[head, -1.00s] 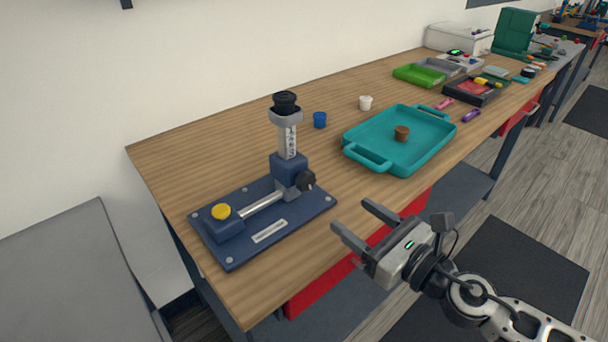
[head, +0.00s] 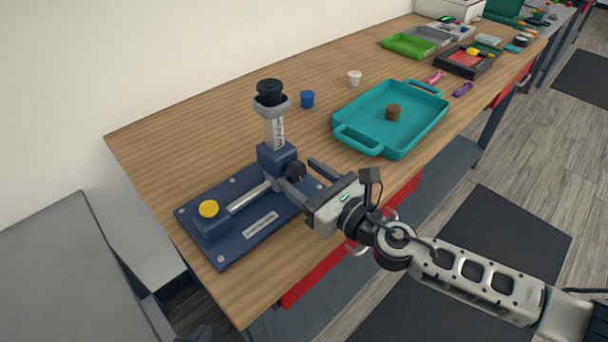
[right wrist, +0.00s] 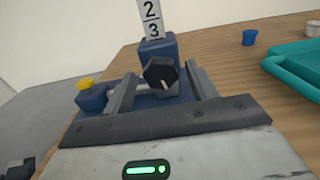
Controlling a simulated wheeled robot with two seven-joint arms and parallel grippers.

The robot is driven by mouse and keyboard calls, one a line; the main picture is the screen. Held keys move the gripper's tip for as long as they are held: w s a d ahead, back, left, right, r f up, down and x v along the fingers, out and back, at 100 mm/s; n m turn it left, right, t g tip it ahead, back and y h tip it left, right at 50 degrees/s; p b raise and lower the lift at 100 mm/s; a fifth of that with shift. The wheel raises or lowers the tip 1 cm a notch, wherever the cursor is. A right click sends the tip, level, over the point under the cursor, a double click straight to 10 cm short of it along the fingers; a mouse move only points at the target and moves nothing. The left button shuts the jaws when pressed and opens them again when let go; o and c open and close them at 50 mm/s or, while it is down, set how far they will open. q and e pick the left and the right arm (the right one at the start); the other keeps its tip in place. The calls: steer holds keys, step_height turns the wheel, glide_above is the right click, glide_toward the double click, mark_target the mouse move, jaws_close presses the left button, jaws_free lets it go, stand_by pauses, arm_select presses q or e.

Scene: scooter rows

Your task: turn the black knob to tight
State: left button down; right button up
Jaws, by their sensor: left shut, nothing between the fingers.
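The black knob (head: 296,171) is on the side of the blue block (head: 277,157) at the foot of the post. In the right wrist view the knob (right wrist: 161,75) is faceted, with a pale mark near its lower edge. My right gripper (head: 298,173) is open, its fingers reaching to either side of the knob. The right wrist view shows gaps between the knob and both fingers.
The blue base plate (head: 227,246) carries a yellow button (head: 208,209) and a metal rod. A black cap (head: 270,88) tops the scaled post. A teal tray (head: 370,149) stands to the right, with a blue cup (head: 307,99) and white cup (head: 354,78) behind.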

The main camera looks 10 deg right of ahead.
steer(key=c, duration=0.8)
